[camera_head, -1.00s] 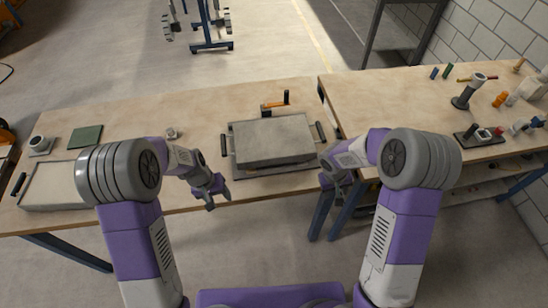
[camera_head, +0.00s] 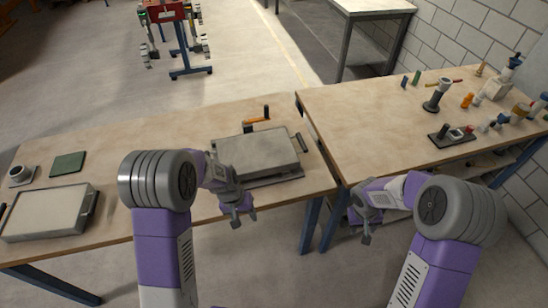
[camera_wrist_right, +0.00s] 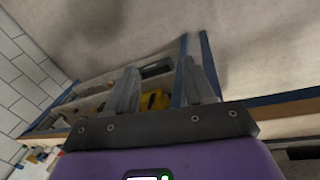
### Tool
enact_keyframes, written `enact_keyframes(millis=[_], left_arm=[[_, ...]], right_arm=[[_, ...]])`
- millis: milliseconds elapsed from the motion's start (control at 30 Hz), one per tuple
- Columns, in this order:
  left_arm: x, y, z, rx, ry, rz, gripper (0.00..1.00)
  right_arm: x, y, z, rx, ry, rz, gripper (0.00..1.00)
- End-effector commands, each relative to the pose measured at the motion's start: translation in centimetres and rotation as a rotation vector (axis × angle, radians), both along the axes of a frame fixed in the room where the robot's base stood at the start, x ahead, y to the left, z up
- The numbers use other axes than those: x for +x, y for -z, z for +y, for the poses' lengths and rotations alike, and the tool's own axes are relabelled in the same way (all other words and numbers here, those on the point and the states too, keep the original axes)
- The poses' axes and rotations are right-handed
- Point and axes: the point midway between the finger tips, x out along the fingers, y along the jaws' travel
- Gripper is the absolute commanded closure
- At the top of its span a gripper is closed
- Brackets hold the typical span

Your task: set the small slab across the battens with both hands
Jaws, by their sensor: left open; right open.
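A grey flat-topped slab-like block (camera_head: 255,150) sits on a tray-like base at the middle of the long bench, with dark handles at its ends. A pale flat panel (camera_head: 50,212) with dark handles lies at the bench's left end. I cannot tell which is the small slab, and I cannot make out the battens. My left gripper (camera_head: 238,213) is open and empty, in front of the grey block's near side. My right gripper (camera_head: 366,228) is open and empty, low beyond the bench's right end; its parted fingers also show in the right wrist view (camera_wrist_right: 165,90).
A crank with an orange handle (camera_head: 257,120) stands behind the block. A green plate (camera_head: 68,163) and a small grey cup-like part (camera_head: 20,175) lie at left. The right bench (camera_head: 370,120) holds tools on its right side. Bare wood lies left of the block.

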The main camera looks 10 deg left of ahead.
Motion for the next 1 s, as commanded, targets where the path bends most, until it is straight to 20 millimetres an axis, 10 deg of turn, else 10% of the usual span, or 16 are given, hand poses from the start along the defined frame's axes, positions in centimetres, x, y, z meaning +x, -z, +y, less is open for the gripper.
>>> enact_keyframes(millis=[600, 1000], left_arm=[[0.0, 0.0, 0.0, 0.0, 0.002, 0.0, 0.47], [0.0, 0.0, 0.0, 0.0, 0.001, 0.0, 0.47]], right_arm=[[0.2, -9.9, 2.7, 0.003, -0.017, -0.005, 0.47], [0.1, -11.8, 3.2, 0.001, -0.02, 0.0, 0.47]])
